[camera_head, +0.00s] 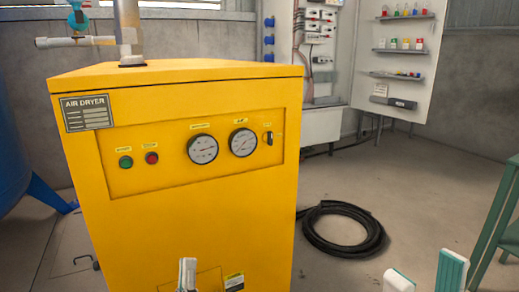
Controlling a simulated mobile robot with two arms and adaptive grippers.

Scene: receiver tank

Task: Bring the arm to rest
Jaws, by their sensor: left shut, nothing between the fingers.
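My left gripper (187,273) shows at the bottom edge, in front of the lower part of the yellow air dryer (190,230). Its fingers are together with nothing between them. I cannot tell how far it is from the dryer's front. My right gripper (424,274) shows at the bottom right, with its two white and teal fingers apart and nothing seen between them. It is over the floor, to the right of the dryer. The rest of both arms is out of view.
The dryer has two gauges, a green button, a red button and a pipe on top. A black coiled hose (342,228) lies on the floor. A green frame (497,215) stands at the right edge, a blue tank (14,150) at the left. Shelves (400,48) stand behind.

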